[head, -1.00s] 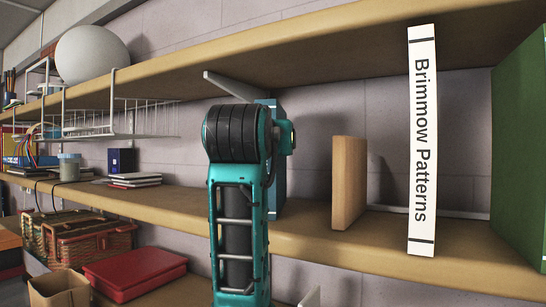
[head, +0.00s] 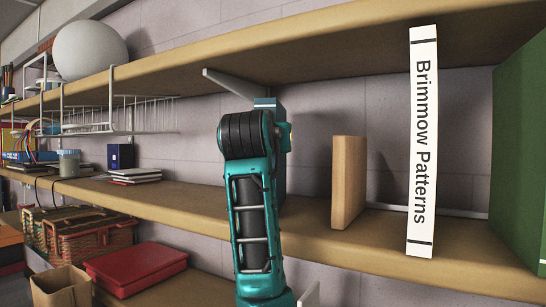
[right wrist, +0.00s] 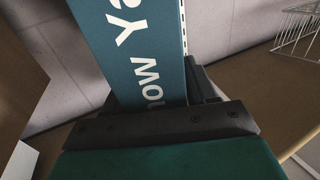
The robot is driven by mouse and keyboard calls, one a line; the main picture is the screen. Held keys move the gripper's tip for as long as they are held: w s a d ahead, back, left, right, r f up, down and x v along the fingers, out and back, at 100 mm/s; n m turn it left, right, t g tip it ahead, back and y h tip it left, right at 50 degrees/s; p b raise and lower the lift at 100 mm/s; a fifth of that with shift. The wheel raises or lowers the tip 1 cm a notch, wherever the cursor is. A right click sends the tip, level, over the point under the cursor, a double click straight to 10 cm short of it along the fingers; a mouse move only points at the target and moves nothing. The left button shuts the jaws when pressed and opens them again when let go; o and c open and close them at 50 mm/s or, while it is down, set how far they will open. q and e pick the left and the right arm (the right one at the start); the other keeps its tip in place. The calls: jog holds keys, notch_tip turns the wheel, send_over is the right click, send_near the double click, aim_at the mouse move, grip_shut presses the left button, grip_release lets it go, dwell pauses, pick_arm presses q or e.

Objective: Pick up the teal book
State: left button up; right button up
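The teal book (head: 268,103) stands upright on the middle shelf, mostly hidden behind my right arm in the head view. In the right wrist view the teal book (right wrist: 140,50) is very close, its spine with large white letters filling the upper middle. My right gripper (right wrist: 155,105) has its dark fingers at both sides of the spine, partly hidden by the book. I cannot tell whether the fingers press on it. The right gripper's tips are hidden in the head view. My left gripper is in neither view.
A tan book (head: 348,183) and the white "Brimmow Patterns" book (head: 422,145) stand to the right, then a large green one (head: 520,150). A wire basket (head: 135,112) hangs from the upper shelf (head: 330,50) at left. The middle shelf (head: 190,200) is clear just left of my arm.

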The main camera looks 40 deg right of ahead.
grip_shut()
dwell(0.3)
jog(key=shift+r, duration=0.1)
jog(key=shift+d+r, duration=0.1)
jog(key=shift+r, duration=0.1)
dwell(0.3)
